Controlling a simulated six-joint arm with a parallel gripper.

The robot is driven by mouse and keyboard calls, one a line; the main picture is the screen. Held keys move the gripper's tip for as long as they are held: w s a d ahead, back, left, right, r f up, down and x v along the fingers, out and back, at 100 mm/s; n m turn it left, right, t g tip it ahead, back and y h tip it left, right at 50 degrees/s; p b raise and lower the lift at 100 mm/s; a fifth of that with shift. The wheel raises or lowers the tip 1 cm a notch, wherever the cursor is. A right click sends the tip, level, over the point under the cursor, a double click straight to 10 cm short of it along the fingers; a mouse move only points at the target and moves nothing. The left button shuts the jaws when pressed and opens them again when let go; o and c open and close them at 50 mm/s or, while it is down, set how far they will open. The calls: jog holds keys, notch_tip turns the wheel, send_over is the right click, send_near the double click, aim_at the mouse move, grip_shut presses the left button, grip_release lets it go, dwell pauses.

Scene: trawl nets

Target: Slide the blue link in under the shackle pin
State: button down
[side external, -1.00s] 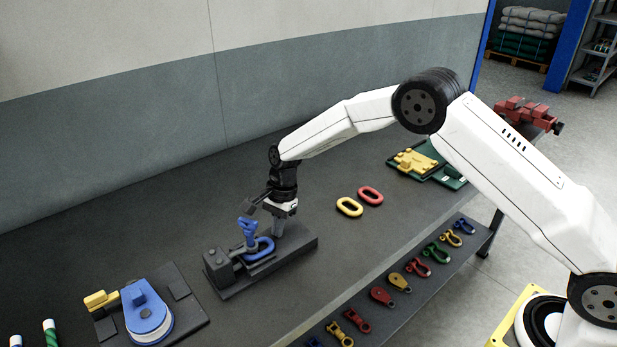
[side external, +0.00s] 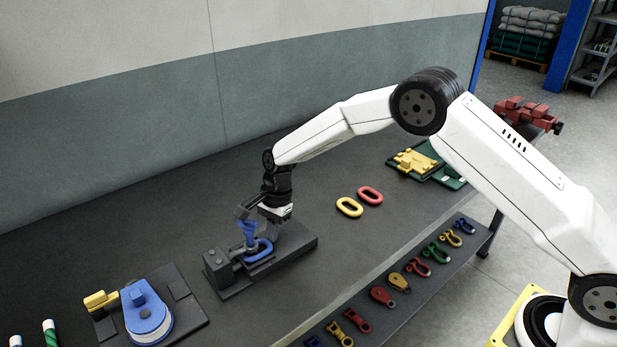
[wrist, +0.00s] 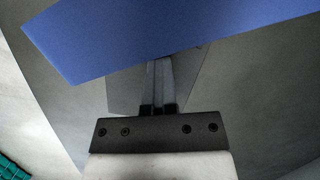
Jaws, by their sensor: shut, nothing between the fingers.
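The blue link (side external: 262,254) lies low on the dark fixture (side external: 224,289), partly hidden by the parts around it. The blue shackle (side external: 248,230) stands above the link's left part. The pin is too small to make out. My gripper (side external: 268,233) is shut and empty, pointing down just right of the shackle and over the link; whether it touches the link cannot be told. In the wrist view my closed fingers (wrist: 158,85) reach under a large blue surface (wrist: 170,30) that hides their tips; which blue part this is cannot be told.
A yellow link (side external: 349,207) and a red link (side external: 370,195) lie on the table to the right. A blue round device (side external: 146,312) on a dark plate stands at the front left. Several shackles and blocks line the front shelf. The table between the fixture and loose links is clear.

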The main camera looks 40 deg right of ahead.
aim_at(281, 232)
jog(key=shift+s+a, duration=0.1)
jog(key=shift+a, duration=0.25)
jog(key=shift+d, duration=0.45)
jog(key=d, duration=0.1)
jog(key=w+d, duration=0.1)
jog(key=d, duration=0.1)
jog(key=shift+w+d, duration=0.15)
jog(key=shift+w, duration=0.05)
jog(key=v, duration=1)
jog(key=shift+d, duration=0.2)
jog(key=shift+d, duration=0.1)
jog(key=s+d+n+t+h, duration=0.1)
jog(key=s+n, duration=0.3)
jog(key=s, duration=0.5)
jog(key=s+d+n+t, duration=0.1)
jog(key=s+d+n, duration=0.3)
jog(key=s, duration=0.5)
jog(key=s+d+n+t+h, duration=0.1)
jog(key=s+d+n, duration=0.2)
jog(key=s+n, duration=0.3)
jog(key=s, duration=0.3)
jog(key=shift+s+h, duration=0.3)
